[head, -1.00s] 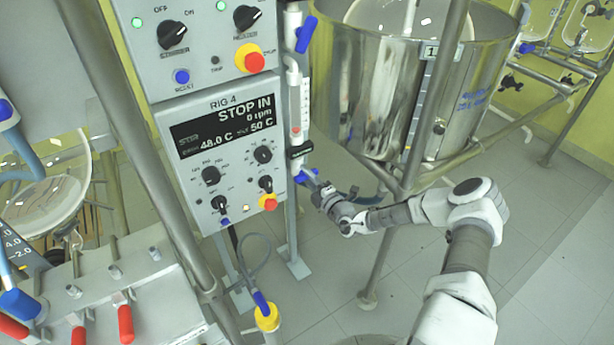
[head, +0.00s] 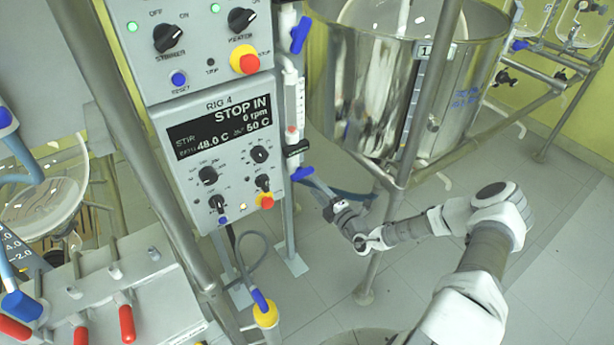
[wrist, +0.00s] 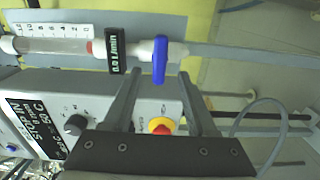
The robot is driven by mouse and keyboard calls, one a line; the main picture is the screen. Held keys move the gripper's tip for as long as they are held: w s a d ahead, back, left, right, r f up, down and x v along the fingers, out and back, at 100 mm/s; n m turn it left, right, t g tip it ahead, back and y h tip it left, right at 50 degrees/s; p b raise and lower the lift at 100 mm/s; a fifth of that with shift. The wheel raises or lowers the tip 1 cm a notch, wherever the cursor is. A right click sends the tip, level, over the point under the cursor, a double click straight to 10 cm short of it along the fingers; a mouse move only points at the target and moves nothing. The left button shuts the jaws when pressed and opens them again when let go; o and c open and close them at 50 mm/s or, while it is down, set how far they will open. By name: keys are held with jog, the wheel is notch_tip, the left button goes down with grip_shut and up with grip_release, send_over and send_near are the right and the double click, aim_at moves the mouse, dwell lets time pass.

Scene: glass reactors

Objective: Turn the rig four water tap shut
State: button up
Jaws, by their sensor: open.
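The rig four water tap has a blue lever (head: 302,174) on the thin pipe right of the RIG 4 panel, below a small black readout (head: 297,148). In the wrist view the blue lever (wrist: 159,60) lies crosswise to its pipe. The readout beside it there (wrist: 116,50) appears to read 0.0 l/min. My gripper (wrist: 160,74) is open, its two fingers pointing at the pipe with the lever between their lines. The fingertips look short of the lever, with nothing held. In the head view my gripper (head: 322,190) is just below and right of the lever.
The RIG 4 control panel (head: 222,115) with knobs and a red-yellow button (head: 266,200) is close on the left. A second blue lever (head: 301,34) is higher up. A steel vessel (head: 400,90) on a frame stands right. Floor below is mostly clear.

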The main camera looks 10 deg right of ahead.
jog(key=p+v, duration=0.1)
jog(key=v, duration=0.8)
jog(key=shift+s, duration=0.4)
jog(key=shift+d, duration=0.15)
jog(key=s+a+r+n+g+y+p, duration=0.1)
jog(key=s+a+r+n+g, duration=0.3)
jog(key=r+n, duration=0.45)
jog(key=s+a+r+n+g+y+p, duration=0.2)
jog(key=a+r+n+g, duration=0.3)
jog(key=n, duration=0.6)
jog(key=s+a+r+n+g+y+p, duration=0.1)
jog(key=s+a+r+n+g, duration=0.2)
jog(key=r+n+g, duration=0.45)
jog(key=s+d+r+n+t+h+p, duration=0.2)
jog(key=s+r+n+h, duration=0.3)
jog(key=s+r+n, duration=0.3)
jog(key=s+d+r+n+t+h+p, duration=0.3)
jog(key=s+r+n+h, duration=0.2)
jog(key=r+n, duration=0.9)
jog(key=shift+s+d+r+n+h, duration=0.35)
jog(key=shift+s+r, duration=1.35)
jog(key=shift+r, duration=0.6)
jog(key=shift+a+t, duration=0.1)
jog(key=shift+t, duration=0.15)
